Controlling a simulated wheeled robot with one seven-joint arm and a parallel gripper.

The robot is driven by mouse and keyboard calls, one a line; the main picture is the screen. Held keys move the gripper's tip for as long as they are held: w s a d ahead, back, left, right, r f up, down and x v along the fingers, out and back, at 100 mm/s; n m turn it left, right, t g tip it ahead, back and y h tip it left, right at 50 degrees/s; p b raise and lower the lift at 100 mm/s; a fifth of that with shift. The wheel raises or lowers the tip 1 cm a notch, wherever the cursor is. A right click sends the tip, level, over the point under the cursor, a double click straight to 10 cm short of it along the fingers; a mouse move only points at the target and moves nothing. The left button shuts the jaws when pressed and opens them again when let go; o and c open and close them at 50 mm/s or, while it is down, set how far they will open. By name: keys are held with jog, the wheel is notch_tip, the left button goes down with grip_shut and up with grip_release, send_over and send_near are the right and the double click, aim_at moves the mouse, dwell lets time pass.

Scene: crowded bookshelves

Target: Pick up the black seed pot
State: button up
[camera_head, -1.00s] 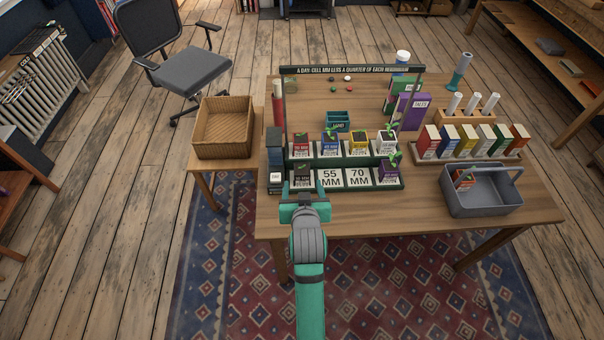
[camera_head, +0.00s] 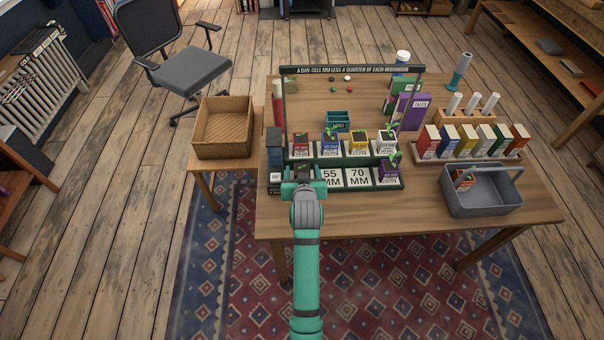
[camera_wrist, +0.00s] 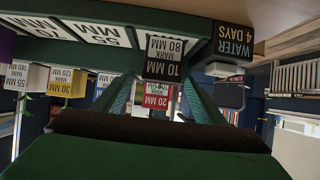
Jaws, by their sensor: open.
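The black seed pot (camera_wrist: 163,66), labelled 10 MM, is in the wrist view, which looks upside down. In the head view my gripper (camera_head: 304,184) is at the left end of the front row and hides most of the pot.
A black WATER 4 DAYS block (camera_wrist: 233,42) is close beside the pot. A red 20 MM pot (camera_wrist: 157,97) is behind it in the back row, with blue, yellow and white pots along. A grey caddy (camera_head: 482,200) stands right; a wicker basket (camera_head: 203,140) stands left.

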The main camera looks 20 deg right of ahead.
jog(key=shift+c, duration=0.6)
jog(key=c, duration=1.1)
jog(key=shift+r, duration=0.1)
jog(key=shift+c, duration=0.2)
